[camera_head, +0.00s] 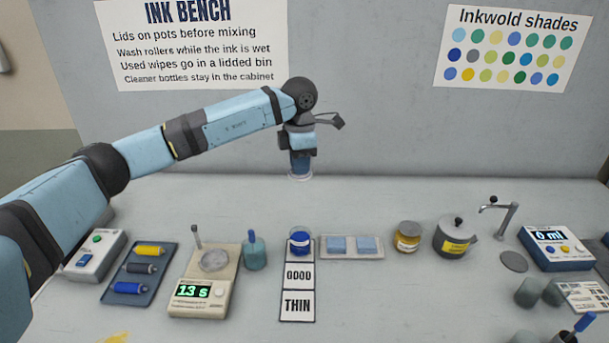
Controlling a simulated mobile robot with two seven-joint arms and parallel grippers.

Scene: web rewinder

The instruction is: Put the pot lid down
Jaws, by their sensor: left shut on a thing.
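My left gripper (300,160) points down over the back of the bench, near the wall. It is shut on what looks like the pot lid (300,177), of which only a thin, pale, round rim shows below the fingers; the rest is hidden. I cannot tell whether the rim touches the bench. A small pot of blue ink (301,239) stands nearer the front, at the top of a strip marked GOOD and THIN. A yellow-labelled jar (408,237) and a grey pot with a black knob on top (455,238) stand to its right. My right gripper is not in view.
A timer scale (204,290), a teal bottle (254,252) and a tray of tubes (139,272) stand left of the strip. Blue pads on a tray (352,254), a tap (506,215) and a meter (556,249) stand right. The back of the bench is mostly clear.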

